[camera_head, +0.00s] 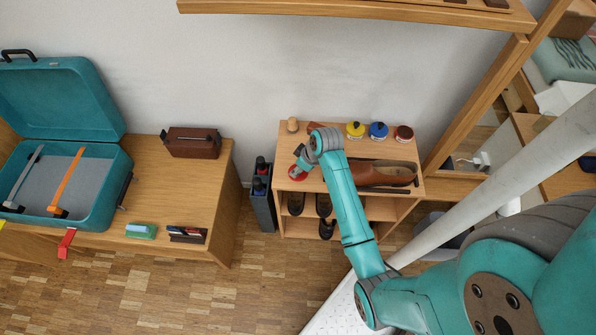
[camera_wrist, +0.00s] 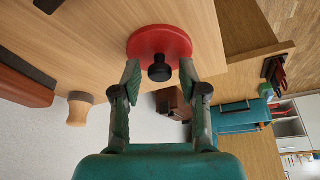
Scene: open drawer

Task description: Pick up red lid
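The red lid (camera_head: 297,173) lies on the left part of the small wooden shelf's top (camera_head: 342,152). In the wrist view the red lid (camera_wrist: 147,44) is a round disc with a black knob (camera_wrist: 160,69) standing out towards me. My gripper (camera_wrist: 159,70) is open, with one finger on each side of the knob and a visible gap to both. In the head view my gripper (camera_head: 302,160) is right at the lid and partly covers it, so its fingers are hard to make out there.
Jars with yellow (camera_head: 355,129), blue (camera_head: 378,130) and dark red (camera_head: 403,133) tops stand along the back of the shelf. A brown shoe (camera_head: 388,174) lies to the right. A wooden-handled item (camera_head: 292,125) stands at the back left. A bench with an open teal suitcase (camera_head: 75,100) is further left.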

